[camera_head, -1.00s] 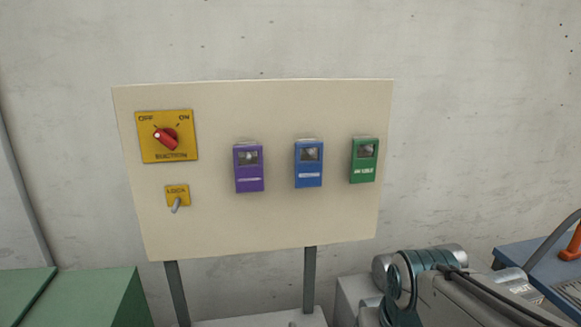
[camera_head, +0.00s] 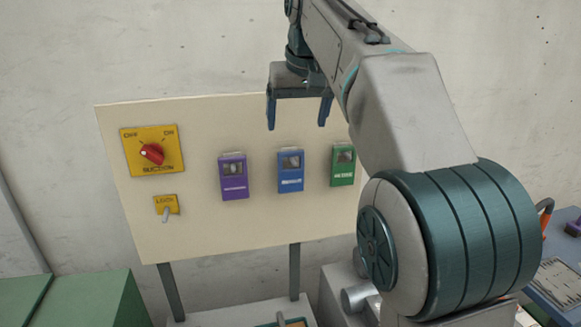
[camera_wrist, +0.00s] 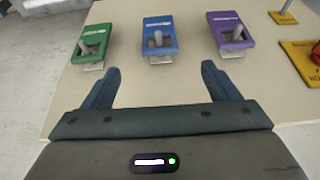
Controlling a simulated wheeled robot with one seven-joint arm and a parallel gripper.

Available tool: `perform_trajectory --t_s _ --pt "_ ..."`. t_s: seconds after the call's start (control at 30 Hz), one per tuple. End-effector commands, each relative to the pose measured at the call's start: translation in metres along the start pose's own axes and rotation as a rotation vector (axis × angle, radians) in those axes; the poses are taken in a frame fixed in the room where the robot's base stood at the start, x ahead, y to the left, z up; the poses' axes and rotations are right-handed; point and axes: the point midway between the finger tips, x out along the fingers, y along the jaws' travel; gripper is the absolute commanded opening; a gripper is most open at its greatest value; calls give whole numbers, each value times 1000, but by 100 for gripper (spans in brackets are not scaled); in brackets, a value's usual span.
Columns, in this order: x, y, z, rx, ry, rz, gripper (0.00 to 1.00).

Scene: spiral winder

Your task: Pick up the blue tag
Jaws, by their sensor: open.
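The blue tag (camera_head: 291,171) hangs on the cream board between the purple tag (camera_head: 234,177) and the green tag (camera_head: 343,165). My gripper (camera_head: 298,122) is above the blue tag in the head view, fingers pointing down, open and empty. In the wrist view the blue tag (camera_wrist: 160,38) lies ahead of the gap between my fingertips (camera_wrist: 160,78), apart from them. A grey peg shows at the blue tag's window. The green tag (camera_wrist: 93,42) and the purple tag (camera_wrist: 230,30) flank it there.
The cream board (camera_head: 215,233) also carries a yellow suction panel (camera_head: 137,163) with a red knob and a yellow lock panel (camera_head: 160,203) with a small lever. A green box (camera_head: 95,300) stands lower left. A blue surface (camera_head: 565,240) is at the right.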

Motion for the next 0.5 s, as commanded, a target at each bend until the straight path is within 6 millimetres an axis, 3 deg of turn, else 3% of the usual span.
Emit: perform_trajectory --t_s 0.17,0.5 --pt "4 -6 -6 -11 3 4 82" --pt "67 -5 -7 -11 4 4 82"
